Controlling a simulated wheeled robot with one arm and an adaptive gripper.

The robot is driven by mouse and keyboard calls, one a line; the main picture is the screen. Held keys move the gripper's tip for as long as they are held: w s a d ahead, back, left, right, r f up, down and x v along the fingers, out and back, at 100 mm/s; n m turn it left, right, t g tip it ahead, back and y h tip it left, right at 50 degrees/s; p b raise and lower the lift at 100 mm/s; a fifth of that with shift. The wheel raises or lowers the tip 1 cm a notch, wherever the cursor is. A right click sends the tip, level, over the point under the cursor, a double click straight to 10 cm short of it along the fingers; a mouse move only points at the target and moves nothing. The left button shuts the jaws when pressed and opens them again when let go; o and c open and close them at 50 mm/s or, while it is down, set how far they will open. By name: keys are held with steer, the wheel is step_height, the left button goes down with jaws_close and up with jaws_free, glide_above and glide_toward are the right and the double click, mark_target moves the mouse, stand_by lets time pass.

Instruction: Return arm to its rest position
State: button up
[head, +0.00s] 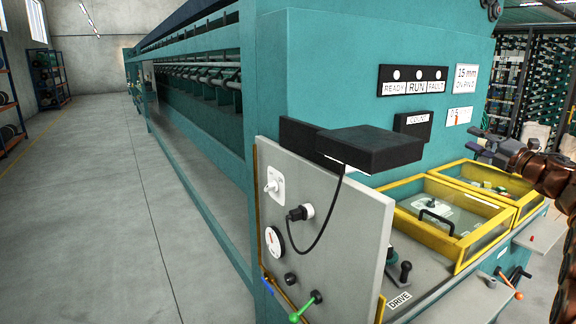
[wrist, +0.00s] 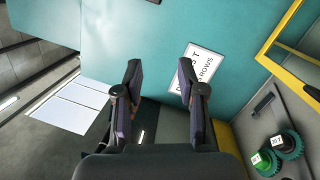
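My gripper (head: 484,144) shows at the right of the head view, at the end of my copper-coloured arm, above the yellow-framed covers of the teal machine (head: 350,60). In the wrist view my gripper (wrist: 160,72) has its two dark fingers apart with nothing between them. Beyond the fingers are a teal panel and a white sign (wrist: 202,65) partly hidden by the right finger. Most of my arm is cut off at the right edge of the head view.
A grey panel (head: 340,215) with a plugged cable stands open at the machine's front. A black box (head: 370,148) juts out above it. Yellow-framed covers (head: 455,222) lie below my gripper. Green gears (wrist: 287,146) show at the lower right of the wrist view. The left floor is clear.

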step_height(320, 180, up, 5)
steer(key=w+a+m+t+h+b, duration=0.1)
steer(key=m+t+h+b, duration=0.1)
steer(key=m+h, duration=0.9)
steer(key=s+a+f+m+g+b, duration=0.1)
steer(key=s+a+f+m+g, duration=0.4)
steer(key=s+f, duration=0.45)
steer(key=s+a+f+m+g+h+b, duration=0.1)
steer(key=s+a+f+m+g+b, duration=0.1)
steer(key=s+a+f+m+g, duration=0.55)
steer(key=s+a+f+m+g+b, duration=0.1)
steer(key=s+a+f+m, duration=0.25)
steer(key=s+f, duration=0.75)
steer(key=s+a+f+g+y, duration=0.1)
steer(key=s+a+f, duration=0.4)
steer(key=s, duration=0.5)
steer(key=s+a+f+g+y+b, duration=0.1)
steer(key=s+a+f+g, duration=0.3)
steer(key=s+a, duration=0.3)
steer(key=s+a+f+g+y, duration=0.2)
steer(key=s+a+f, duration=0.3)
steer(key=s, duration=0.8)
steer(key=shift+s+a+f+g+b, duration=0.2)
steer(key=shift+a+f+g+b, duration=0.15)
steer(key=shift+g, duration=0.3)
